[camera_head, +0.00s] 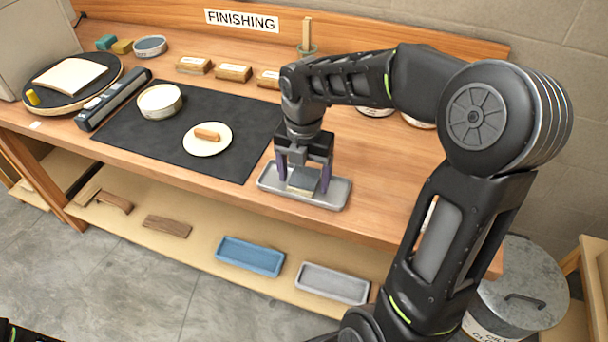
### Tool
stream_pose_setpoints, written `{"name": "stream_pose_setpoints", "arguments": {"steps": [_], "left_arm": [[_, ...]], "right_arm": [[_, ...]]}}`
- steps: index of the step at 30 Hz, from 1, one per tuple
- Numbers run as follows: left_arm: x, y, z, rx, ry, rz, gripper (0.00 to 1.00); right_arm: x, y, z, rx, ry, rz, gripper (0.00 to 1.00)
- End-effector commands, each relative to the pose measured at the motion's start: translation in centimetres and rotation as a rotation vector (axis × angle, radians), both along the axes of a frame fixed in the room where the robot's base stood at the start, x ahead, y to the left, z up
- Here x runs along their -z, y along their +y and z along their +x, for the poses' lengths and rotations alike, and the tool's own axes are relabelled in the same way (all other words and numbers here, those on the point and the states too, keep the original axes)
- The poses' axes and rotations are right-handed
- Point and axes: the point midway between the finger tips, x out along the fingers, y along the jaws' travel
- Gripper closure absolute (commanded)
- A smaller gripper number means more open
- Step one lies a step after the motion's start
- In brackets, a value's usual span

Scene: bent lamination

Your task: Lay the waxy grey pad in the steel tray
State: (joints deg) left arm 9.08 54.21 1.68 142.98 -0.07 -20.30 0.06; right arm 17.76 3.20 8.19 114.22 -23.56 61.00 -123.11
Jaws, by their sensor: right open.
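The steel tray (336,194) lies on the wooden bench right of the black mat. A small grey pad (305,179) with a pale lower edge is in the tray, between the fingers of my right gripper (304,178). The gripper points down over the tray, its jaws open with one finger on each side of the pad. The fingers hide part of the pad and tray, and I cannot tell if they touch the pad. My left gripper is not in view.
The black mat (137,128) holds a round white tub (160,101) and a pale disc (220,145) with a tan block. Several labelled blocks stand behind. The lower shelf holds a blue tray (250,256) and a grey tray (332,284). A metal bin (520,280) stands right.

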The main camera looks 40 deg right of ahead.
Motion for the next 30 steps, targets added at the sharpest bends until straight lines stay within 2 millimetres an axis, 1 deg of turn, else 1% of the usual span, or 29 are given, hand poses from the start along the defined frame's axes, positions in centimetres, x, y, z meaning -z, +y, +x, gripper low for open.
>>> {"name": "stream_pose_setpoints", "arguments": {"steps": [4,8,11,14,21,24,27,30], "left_arm": [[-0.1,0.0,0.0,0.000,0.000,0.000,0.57],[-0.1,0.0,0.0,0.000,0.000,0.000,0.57],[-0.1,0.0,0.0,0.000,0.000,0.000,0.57],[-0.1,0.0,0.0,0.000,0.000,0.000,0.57],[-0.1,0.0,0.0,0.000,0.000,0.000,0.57],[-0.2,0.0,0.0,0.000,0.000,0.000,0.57],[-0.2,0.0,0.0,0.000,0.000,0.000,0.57],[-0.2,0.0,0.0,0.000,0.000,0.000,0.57]], "right_arm": [[-0.2,0.0,0.0,0.000,0.000,0.000,0.23],[-1.0,0.0,0.1,0.000,-0.002,-0.001,0.23],[-2.3,0.0,0.1,0.001,-0.003,-0.001,0.23],[-4.1,0.0,0.1,0.001,-0.006,-0.001,0.23],[-9.2,0.0,0.1,0.000,-0.005,0.000,0.23],[-10.8,0.1,0.1,0.000,-0.003,-0.001,0.23],[-11.8,0.0,0.0,0.000,-0.001,0.000,0.23],[-12.3,0.1,0.0,0.000,0.000,0.000,0.23]]}}
